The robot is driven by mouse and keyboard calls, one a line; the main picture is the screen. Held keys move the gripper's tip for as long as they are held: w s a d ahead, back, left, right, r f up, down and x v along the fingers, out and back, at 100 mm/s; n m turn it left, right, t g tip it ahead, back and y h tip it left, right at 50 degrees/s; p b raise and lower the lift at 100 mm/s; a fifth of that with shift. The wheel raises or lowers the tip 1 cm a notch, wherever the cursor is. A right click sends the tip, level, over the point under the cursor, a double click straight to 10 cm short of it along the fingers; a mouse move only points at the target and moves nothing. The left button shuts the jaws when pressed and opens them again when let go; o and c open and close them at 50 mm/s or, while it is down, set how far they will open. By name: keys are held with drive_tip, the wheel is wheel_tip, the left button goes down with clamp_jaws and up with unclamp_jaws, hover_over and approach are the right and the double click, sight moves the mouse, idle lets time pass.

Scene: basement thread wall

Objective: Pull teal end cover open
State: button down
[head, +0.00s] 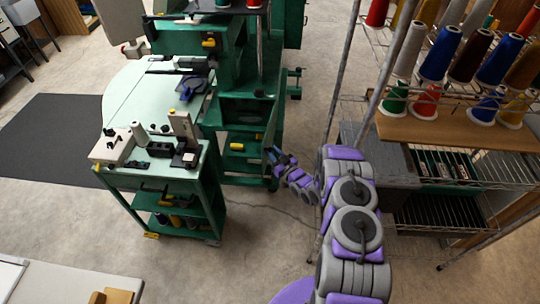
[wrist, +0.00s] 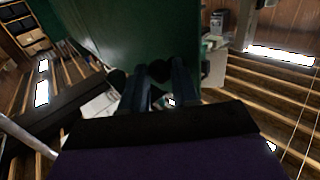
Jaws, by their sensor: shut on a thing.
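The teal-green machine (head: 262,110) stands in the middle of the head view, with its end side toward my arm. Its dark green end cover (wrist: 125,35) fills the top middle of the wrist view as a flat panel. My gripper (head: 272,155) reaches to the lower right end of the machine in the head view. In the wrist view my gripper's two dark blue fingers (wrist: 160,82) are close together at the panel's lower edge, shut on a small dark part of the cover. The exact grip is dark and partly hidden by the fingers.
A green cart (head: 150,172) with small tools stands left of the machine. A wire rack (head: 450,125) with coloured thread cones stands close on the right of my arm. A dark mat (head: 50,140) lies at the left. Bare floor (head: 250,225) lies in front.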

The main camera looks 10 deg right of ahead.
drive_tip(key=shift+w+d+r+t+h, duration=0.15)
drive_tip(key=shift+w+d+r, duration=0.15)
drive_tip(key=shift+d, duration=0.25)
drive_tip(key=shift+w+d+r+t+h, duration=0.15)
drive_tip(key=shift+d+r, duration=0.1)
drive_tip(key=shift+d, duration=0.25)
drive_tip(key=shift+w+d+r+t+h, duration=0.1)
drive_tip(key=shift+w+d+r, duration=0.2)
drive_tip(key=shift+d, duration=0.25)
drive_tip(key=c, duration=1)
unclamp_jaws()
drive_tip(key=o, duration=0.5)
drive_tip(key=shift+w+d+f, duration=0.15)
drive_tip(key=shift+w+f, duration=0.1)
drive_tip(key=shift+f, duration=0.05)
drive_tip(key=shift+s+a+f, duration=0.2)
drive_tip(key=shift+s+a, duration=0.1)
drive_tip(key=shift+a, duration=0.3)
drive_tip(key=c, duration=0.4)
drive_tip(key=shift+o, duration=0.2)
drive_tip(key=v, duration=1.7)
drive_tip(key=shift+s+g, duration=0.3)
drive_tip(key=shift+a, duration=0.15)
